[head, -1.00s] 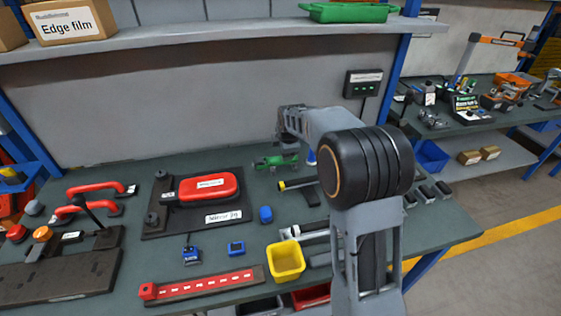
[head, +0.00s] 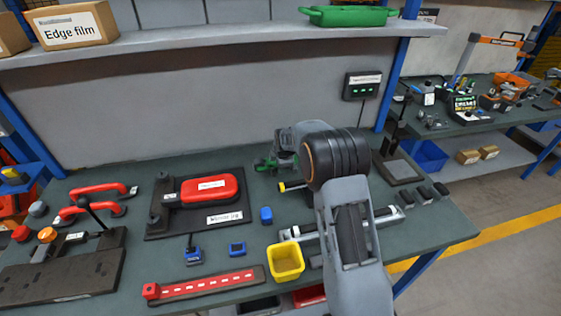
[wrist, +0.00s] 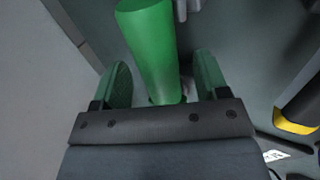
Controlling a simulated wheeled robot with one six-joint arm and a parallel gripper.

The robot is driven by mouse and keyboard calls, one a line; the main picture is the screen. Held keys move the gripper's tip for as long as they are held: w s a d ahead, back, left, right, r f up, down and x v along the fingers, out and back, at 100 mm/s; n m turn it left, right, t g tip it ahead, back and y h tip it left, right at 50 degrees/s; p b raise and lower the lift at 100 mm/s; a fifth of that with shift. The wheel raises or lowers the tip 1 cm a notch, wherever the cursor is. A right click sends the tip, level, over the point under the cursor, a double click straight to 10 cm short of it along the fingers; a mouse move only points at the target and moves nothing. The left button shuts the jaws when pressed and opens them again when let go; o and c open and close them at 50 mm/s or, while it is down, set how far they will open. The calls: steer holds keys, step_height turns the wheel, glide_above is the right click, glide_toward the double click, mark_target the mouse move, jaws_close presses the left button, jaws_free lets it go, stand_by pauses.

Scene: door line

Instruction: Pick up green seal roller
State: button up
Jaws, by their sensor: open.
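The green seal roller (head: 264,163) lies on the bench near the back wall, partly hidden behind my arm in the head view. In the wrist view its thick green cylinder (wrist: 152,45) runs down from the top edge and lies between my two fingers. My gripper (wrist: 162,78) is open, with one finger on each side of the green cylinder and visible gaps. I cannot tell how far the fingertips reach down beside it. My arm hides the gripper's fingers in the head view.
A black tool with a yellow end (head: 290,186) lies close in front of the roller; its yellow end also shows in the wrist view (wrist: 294,123). A mirror jig (head: 160,228) with a red piece is to the left. A yellow bin (head: 286,262) stands near the front edge.

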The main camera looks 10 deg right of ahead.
steer(key=shift+c, duration=0.4)
steer(key=c, duration=1)
steer(key=shift+c, duration=0.2)
steer(key=shift+r, duration=0.2)
steer(key=shift+w+r, duration=0.1)
steer(key=shift+r, duration=0.2)
step_height(320, 180, up, 2)
steer(key=s+r+b, duration=0.3)
steer(key=s+r, duration=0.7)
steer(key=s, duration=0.4)
steer(key=shift+a, duration=0.2)
